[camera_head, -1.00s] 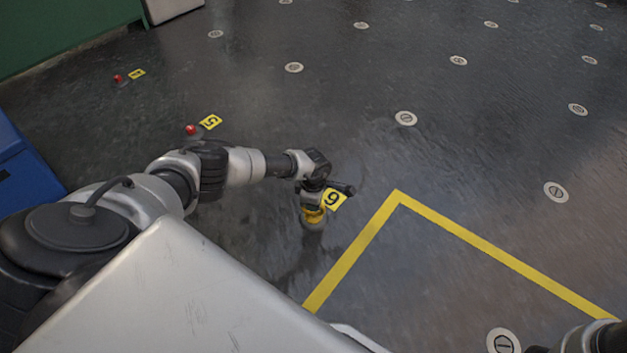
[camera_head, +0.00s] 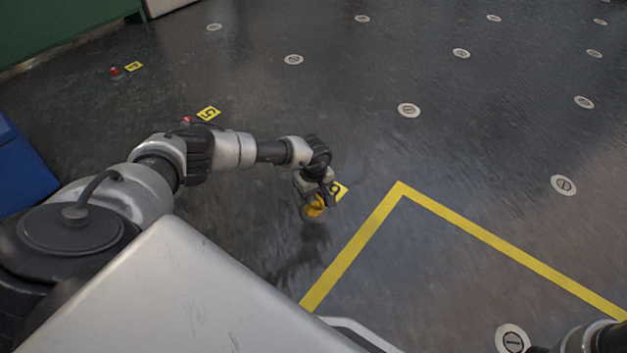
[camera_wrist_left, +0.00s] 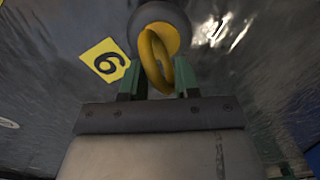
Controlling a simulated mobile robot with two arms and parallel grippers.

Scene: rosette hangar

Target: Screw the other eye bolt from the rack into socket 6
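The yellow eye bolt (camera_wrist_left: 154,57) shows its ring and round yellow collar in the left wrist view, over a grey round base beside the yellow tag 6 (camera_wrist_left: 105,61). In the head view the eye bolt (camera_head: 316,206) is partly hidden by my left gripper (camera_head: 317,198), which points down at it. In the left wrist view the green fingertips of my left gripper (camera_wrist_left: 158,80) stand apart on either side of the ring. The ring is turned at an angle between them, with a gap visible at the left finger. The thread is hidden. My right gripper and the rack are not visible.
Red-topped fittings stand by tag 5 (camera_head: 208,113) and another tag (camera_head: 133,66) at left. A blue box (camera_head: 22,170) is at the left edge. Yellow floor tape (camera_head: 350,250) runs right of the eye bolt.

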